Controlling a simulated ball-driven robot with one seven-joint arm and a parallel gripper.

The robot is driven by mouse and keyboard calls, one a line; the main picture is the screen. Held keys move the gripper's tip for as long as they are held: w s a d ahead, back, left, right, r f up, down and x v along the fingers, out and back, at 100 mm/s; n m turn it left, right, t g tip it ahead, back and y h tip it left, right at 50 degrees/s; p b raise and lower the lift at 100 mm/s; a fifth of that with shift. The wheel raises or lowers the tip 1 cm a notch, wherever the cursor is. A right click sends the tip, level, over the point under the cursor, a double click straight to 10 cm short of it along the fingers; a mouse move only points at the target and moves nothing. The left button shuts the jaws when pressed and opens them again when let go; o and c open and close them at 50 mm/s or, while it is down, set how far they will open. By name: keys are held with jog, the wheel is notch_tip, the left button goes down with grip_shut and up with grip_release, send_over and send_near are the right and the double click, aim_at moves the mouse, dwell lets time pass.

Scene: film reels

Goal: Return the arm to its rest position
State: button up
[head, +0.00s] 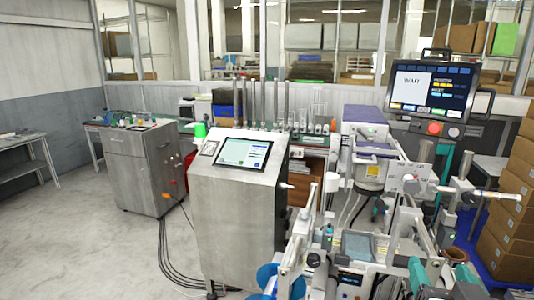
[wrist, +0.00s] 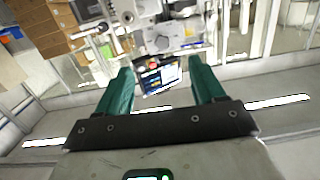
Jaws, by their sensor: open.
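My gripper (wrist: 163,85) shows in the wrist view, its two green fingers spread apart with nothing held between them. A lit screen (wrist: 160,77) appears beyond the gap between the fingers, at a distance. The wrist picture looks upside down, with ceiling lights along its lower part. In the head view I cannot make out my gripper, so its place relative to the machines there is unclear.
A steel cabinet with a tablet screen (head: 243,153) stands in the middle. A monitor reading WAIT (head: 433,90) is at the right, above machine arms and rollers (head: 410,190). Stacked cardboard boxes (head: 515,190) line the right edge. Open floor (head: 75,235) lies at the left.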

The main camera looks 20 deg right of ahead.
jog(key=s+a+f+n+g+y, duration=0.2)
jog(key=s+f+g+y, duration=0.15)
jog(key=f, duration=0.75)
jog(key=s+a+f+n+g+y, duration=0.2)
jog(key=f+g, duration=0.2)
jog(key=f, duration=0.8)
jog(key=s+a+f+n+g+y, duration=0.1)
jog(key=s+a+f+g, duration=0.1)
jog(key=s+f, duration=0.3)
jog(key=s+a+f+n+g+y, duration=0.1)
jog(key=s+a+f+g+y, duration=0.1)
jog(key=s+f, duration=0.4)
jog(key=shift+s+a+f+n+g, duration=0.25)
jog(key=shift+s+a+g, duration=0.25)
jog(key=shift+s+g, duration=0.3)
jog(key=shift+w+y, duration=0.15)
jog(key=shift+y, duration=0.1)
